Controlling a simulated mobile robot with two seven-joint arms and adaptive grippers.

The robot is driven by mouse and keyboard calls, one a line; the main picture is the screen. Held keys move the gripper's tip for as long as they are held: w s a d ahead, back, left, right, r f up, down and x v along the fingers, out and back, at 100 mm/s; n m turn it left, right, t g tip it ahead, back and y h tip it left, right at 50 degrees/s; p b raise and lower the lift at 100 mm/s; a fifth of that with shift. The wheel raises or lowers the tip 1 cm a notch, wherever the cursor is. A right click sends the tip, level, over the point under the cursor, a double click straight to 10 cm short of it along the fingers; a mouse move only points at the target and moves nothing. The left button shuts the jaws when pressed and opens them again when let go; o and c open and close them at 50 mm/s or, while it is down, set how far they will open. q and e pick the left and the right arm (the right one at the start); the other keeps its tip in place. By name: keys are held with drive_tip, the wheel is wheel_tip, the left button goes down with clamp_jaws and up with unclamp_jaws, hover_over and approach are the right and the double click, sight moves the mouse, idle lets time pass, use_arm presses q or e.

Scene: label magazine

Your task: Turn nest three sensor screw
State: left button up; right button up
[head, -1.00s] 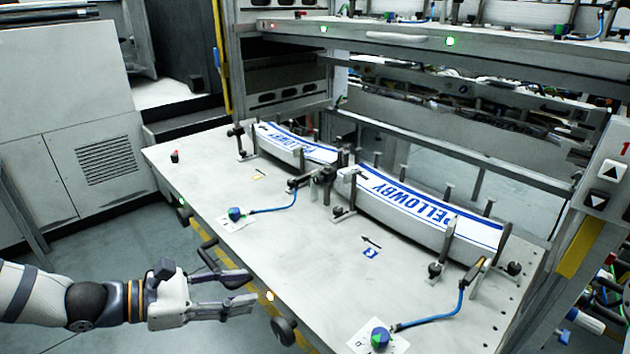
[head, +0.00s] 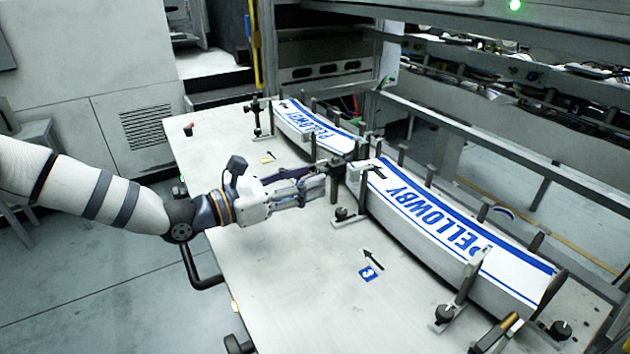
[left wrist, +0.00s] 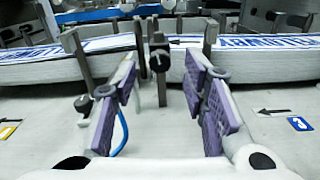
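My left gripper (head: 318,180) reaches over the table from the left, its fingertips close to the dark posts between the two label stacks. In the left wrist view the gripper (left wrist: 162,72) is open, with purple pads on both fingers and nothing held between them. A dark upright post with a black round screw knob (left wrist: 159,60) bearing a white mark stands between and beyond the fingers. I cannot tell if they touch it. In the head view the gripper partly hides this spot. A blue tag marked 3 (head: 367,274) with an arrow lies on the table. My right gripper is not in view.
A near label stack (head: 450,230) and a far one (head: 315,132) stand between posts along the table's back. A blue cable (left wrist: 122,135) runs behind the left finger. Another black knob (head: 342,213) sits near the gripper.

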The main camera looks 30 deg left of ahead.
use_arm(q)
drive_tip(key=shift+x, duration=0.75)
drive_tip(key=shift+r, duration=0.15)
drive_tip(key=shift+c, duration=0.5)
clamp_jaws()
